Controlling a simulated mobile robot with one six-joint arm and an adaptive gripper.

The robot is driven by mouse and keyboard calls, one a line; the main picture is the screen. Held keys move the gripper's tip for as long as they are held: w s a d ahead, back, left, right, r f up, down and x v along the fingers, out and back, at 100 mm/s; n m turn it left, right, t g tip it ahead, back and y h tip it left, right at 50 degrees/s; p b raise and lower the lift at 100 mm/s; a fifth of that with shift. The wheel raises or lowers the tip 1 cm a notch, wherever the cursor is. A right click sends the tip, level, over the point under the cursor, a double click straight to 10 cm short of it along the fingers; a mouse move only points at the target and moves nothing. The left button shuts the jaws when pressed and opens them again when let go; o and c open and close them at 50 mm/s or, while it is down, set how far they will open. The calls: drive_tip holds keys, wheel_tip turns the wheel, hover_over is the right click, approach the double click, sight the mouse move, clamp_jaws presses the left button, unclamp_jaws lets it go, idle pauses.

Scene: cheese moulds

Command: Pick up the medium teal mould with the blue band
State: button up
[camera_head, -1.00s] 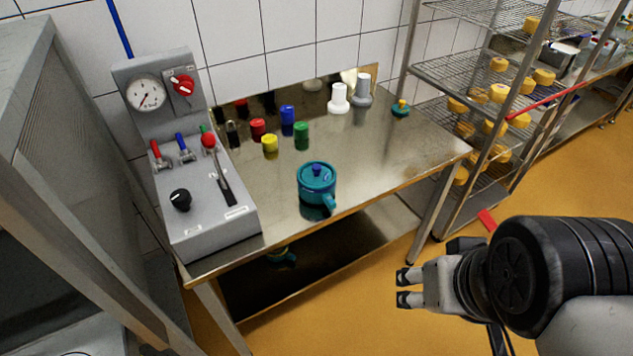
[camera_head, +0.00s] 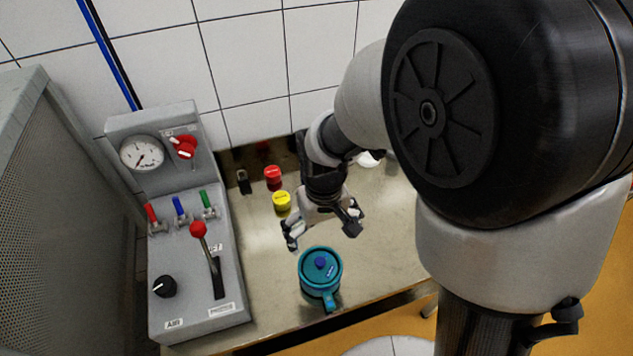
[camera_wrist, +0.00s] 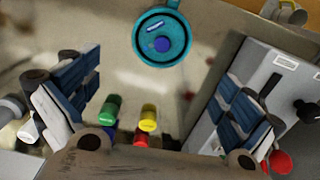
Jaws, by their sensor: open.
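A round teal mould (camera_head: 318,280) with a blue knob on its lid and a handle at its side stands upright near the table's front edge. A blue band cannot be made out. In the wrist view the teal mould (camera_wrist: 181,38) is at the top centre, with a pale label on its lid. My gripper (camera_head: 322,231) is open and empty above the table, just behind the mould in the head view. In the wrist view the mould lies beyond and between the spread fingers, apart from both.
A grey control box (camera_head: 190,285) with a red-knobbed lever (camera_head: 203,240) stands left of the mould. Yellow (camera_head: 282,201) and red (camera_head: 273,176) pieces stand behind; a green piece (camera_wrist: 109,108) shows in the wrist view.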

sight(321, 270)
drive_tip(key=f+b, duration=0.1)
drive_tip(key=f, duration=0.4)
drive_tip(key=f+b, duration=0.2)
drive_tip(key=f, duration=0.4)
drive_tip(key=f+b, duration=0.2)
drive_tip(key=f, duration=0.3)
drive_tip(key=shift+s+f, duration=0.35)
drive_tip(key=shift+f, duration=0.05)
drive_tip(key=shift+r, duration=0.1)
drive_tip(key=shift+c, duration=0.5)
drive_tip(key=c, duration=0.7)
